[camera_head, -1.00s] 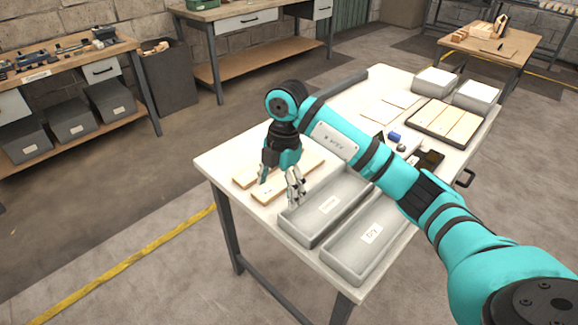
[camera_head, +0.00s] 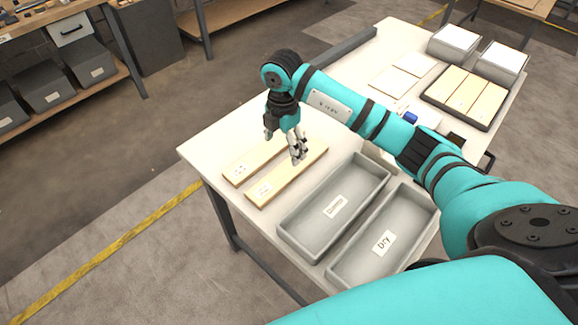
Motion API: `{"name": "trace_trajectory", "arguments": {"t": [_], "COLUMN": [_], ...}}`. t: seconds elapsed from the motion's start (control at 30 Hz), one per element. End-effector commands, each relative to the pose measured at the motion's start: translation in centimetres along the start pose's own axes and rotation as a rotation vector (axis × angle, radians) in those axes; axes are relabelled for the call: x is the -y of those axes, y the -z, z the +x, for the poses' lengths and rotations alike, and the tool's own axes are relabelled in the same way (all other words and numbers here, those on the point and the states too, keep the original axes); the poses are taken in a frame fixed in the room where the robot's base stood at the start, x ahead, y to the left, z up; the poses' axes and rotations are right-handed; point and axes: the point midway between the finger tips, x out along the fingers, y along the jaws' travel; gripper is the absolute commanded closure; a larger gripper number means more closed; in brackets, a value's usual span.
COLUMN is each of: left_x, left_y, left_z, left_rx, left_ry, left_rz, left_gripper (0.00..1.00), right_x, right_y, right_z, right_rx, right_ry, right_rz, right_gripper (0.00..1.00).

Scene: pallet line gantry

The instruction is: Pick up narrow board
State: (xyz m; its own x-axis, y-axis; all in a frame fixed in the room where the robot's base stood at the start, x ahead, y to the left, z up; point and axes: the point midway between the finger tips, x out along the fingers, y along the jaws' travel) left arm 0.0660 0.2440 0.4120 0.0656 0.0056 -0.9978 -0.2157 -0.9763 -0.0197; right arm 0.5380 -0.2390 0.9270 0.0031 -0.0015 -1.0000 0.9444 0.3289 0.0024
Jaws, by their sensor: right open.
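Two light wooden boards lie side by side near the left end of the white table (camera_head: 215,145). The left board (camera_head: 243,166) and the right board (camera_head: 277,182) each carry a small marked label at the near end. I cannot tell for sure which is narrower. My right gripper (camera_head: 284,148) points down over the far part of the boards, open and empty, its fingers apart. It seems to be above them, and it hides part of their far ends. My left gripper is out of view.
Two grey bins stand right of the boards; the right one (camera_head: 352,268) is labelled "Dry", the left one (camera_head: 318,210) has a less legible label. A dark tray (camera_head: 462,114) holds three boards. Two white-topped containers and flat pale pieces (camera_head: 414,64) are farther back.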

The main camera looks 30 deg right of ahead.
Motion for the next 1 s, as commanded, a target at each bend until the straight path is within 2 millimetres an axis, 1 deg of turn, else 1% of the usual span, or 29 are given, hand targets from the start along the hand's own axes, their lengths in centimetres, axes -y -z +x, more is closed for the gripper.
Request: {"name": "trace_trajectory", "arguments": {"t": [0.03, 0.1, 0.2, 0.4, 0.47, 0.6, 0.73, 0.83, 1.0], "left_x": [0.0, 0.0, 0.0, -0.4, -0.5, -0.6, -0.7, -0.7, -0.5], "left_y": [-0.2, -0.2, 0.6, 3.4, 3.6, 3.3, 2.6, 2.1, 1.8], "left_z": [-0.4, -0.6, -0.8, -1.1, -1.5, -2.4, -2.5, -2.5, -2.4], "left_rx": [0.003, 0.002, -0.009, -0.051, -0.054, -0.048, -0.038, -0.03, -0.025], "left_ry": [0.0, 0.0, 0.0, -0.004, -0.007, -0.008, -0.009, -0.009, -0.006], "left_rz": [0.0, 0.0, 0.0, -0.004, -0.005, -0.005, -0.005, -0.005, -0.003], "left_gripper": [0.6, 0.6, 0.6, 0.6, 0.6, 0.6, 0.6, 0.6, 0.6], "right_x": [0.1, 0.1, 0.0, 0.1, 0.3, 0.9, 0.8, 0.8, 0.7], "right_y": [0.0, 0.0, 0.0, -0.2, -0.4, -1.3, -1.2, -1.3, -1.3], "right_z": [1.0, 2.3, 3.6, 4.8, 5.4, 7.4, 9.1, 9.6, 9.7], "right_rx": [-0.001, -0.001, -0.001, 0.0, 0.0, 0.0, -0.001, 0.0, 0.0], "right_ry": [0.005, 0.004, 0.002, 0.002, 0.004, 0.005, 0.002, 0.001, 0.0], "right_rz": [0.001, 0.001, 0.0, 0.001, 0.002, 0.002, 0.002, 0.0, 0.0], "right_gripper": [0.15, 0.15, 0.15, 0.15, 0.15, 0.15, 0.15, 0.15, 0.15]}}
